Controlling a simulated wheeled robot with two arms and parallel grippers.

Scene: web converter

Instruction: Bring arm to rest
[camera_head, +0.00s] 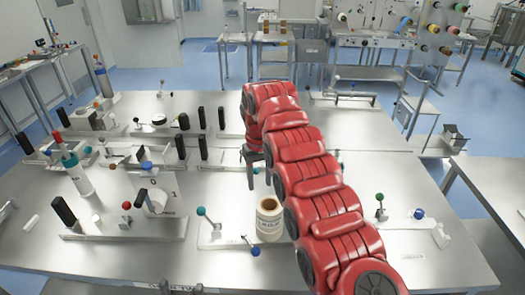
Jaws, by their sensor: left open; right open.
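My red right arm comes in from the lower right and reaches up across the middle of the steel table (100,250). Its gripper (255,160) points down over the table, small and partly hidden by the red wrist, with its jaws open. I see nothing held in it. A white labelled roll (269,222) stands upright on a fixture in front of the gripper, close beside the arm.
A fixture with a green-knobbed lever (202,212) and a blue knob (255,251) sits by the roll. Several fixtures with black posts (183,122) fill the table's left side. Bare table lies at front left.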

